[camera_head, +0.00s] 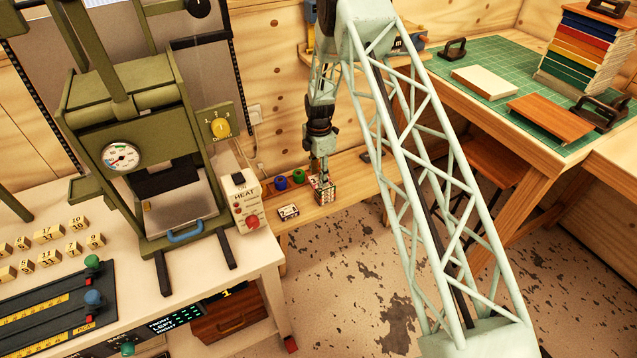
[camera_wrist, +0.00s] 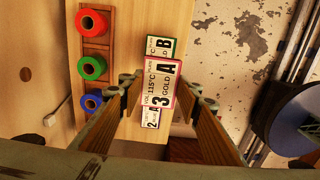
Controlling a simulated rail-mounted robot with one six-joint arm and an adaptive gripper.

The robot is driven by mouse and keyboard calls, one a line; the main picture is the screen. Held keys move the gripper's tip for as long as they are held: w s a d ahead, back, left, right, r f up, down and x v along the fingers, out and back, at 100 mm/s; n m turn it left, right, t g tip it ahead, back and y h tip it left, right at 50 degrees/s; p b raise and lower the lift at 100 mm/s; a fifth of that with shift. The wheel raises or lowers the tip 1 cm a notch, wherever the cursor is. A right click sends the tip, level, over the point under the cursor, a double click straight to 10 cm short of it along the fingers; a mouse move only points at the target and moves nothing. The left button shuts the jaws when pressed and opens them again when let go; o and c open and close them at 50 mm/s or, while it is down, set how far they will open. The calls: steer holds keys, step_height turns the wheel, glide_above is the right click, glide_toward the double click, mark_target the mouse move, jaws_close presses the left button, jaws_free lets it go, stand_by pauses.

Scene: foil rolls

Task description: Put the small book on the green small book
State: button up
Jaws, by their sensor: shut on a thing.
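My gripper (camera_head: 322,172) is shut on a small book with a white "3 A GOLD" cover and pinkish-red edges, and it points down over the wooden shelf. In the wrist view the held small book (camera_wrist: 160,86) lies between the two fingertips. The green small book (camera_wrist: 161,47), marked "B" and edged in green, shows partly beyond it; the rest is hidden below the held book. In the head view the two overlap under my gripper, and I cannot tell whether they touch.
Another small book, marked "2 A" (camera_wrist: 151,118), lies on the shelf; it also shows in the head view (camera_head: 288,212). A wooden rack holds red (camera_wrist: 92,22), green (camera_wrist: 92,66) and blue (camera_wrist: 92,103) rolls. A heat press (camera_head: 150,150) stands left.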

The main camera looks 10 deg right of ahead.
steer(key=shift+w, duration=0.1)
steer(key=shift+w, duration=0.2)
steer(key=shift+f+b, duration=0.55)
steer(key=shift+f, duration=1.25)
steer(key=shift+f, duration=0.2)
steer(key=o, duration=0.9)
steer(key=shift+r, duration=0.15)
steer(key=shift+r+p, duration=1.05)
steer(key=shift+r, duration=5)
steer(key=shift+r, duration=0.15)
